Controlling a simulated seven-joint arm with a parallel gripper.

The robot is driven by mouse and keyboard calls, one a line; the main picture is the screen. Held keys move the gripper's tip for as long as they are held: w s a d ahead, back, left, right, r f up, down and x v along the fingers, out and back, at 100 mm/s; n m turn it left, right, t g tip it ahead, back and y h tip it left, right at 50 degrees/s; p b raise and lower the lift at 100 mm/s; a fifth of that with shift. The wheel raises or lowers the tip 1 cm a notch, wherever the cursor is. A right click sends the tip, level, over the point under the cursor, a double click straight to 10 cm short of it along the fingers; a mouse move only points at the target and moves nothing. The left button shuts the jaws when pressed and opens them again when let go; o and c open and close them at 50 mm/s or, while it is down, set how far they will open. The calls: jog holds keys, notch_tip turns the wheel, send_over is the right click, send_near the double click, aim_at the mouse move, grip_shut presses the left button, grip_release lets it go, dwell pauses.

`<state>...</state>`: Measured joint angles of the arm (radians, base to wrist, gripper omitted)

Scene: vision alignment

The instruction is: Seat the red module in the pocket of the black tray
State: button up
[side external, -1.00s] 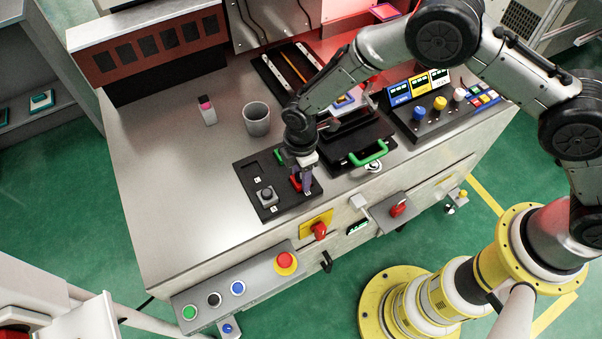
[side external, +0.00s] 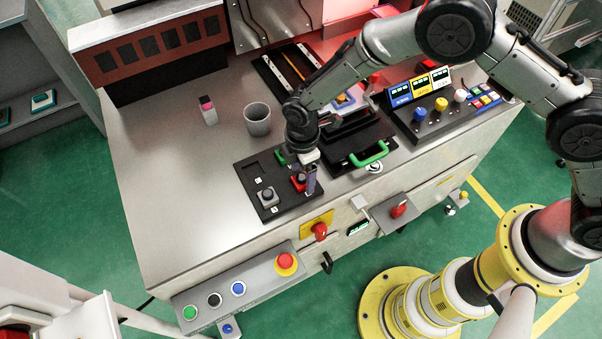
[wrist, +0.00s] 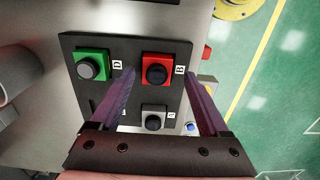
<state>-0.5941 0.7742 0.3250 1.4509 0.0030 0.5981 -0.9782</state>
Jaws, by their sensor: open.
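The black tray (side external: 254,192) lies on the bench near its front edge; it also shows in the wrist view (wrist: 128,133). The red module (side external: 298,183) sits on the tray at the spot marked B, square to it; it also shows in the wrist view (wrist: 160,70). I cannot tell whether it is fully down. My gripper (side external: 309,183) is over it, pointing down. In the wrist view my gripper (wrist: 160,76) is open, with a purple finger on either side of the red module and visible gaps. An empty pocket (side external: 253,169) shows at the tray's far left corner.
A grey-button module (side external: 267,195) and a green module (side external: 281,157) stand on the tray beside the red one. A black box with a green handle (side external: 369,154) is close on the right. A grey cup (side external: 257,119) stands behind.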

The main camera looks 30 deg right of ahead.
aim_at(302, 177)
notch_tip(302, 177, up, 10)
jog(key=shift+w+r, duration=0.15)
jog(key=shift+r, duration=0.1)
jog(key=s+d+r+m+t, duration=0.1)
jog(key=s+d+r+m, duration=0.25)
jog(key=d+r, duration=0.5)
jog(key=s+d+r+m+t, duration=0.15)
jog(key=d+r+m, duration=0.25)
jog(key=d+r, duration=0.45)
jog(key=s+d+r+m+t, duration=0.1)
jog(key=s+d+r+m, duration=0.1)
jog(key=s+d+m, duration=0.3)
jog(key=s+d+r+m+t, duration=0.2)
jog(key=s+d+m, duration=0.3)
jog(key=s, duration=0.9)
jog(key=shift+s+d+r, duration=0.25)
jog(key=shift+s+r, duration=0.05)
jog(key=shift+r, duration=0.3)
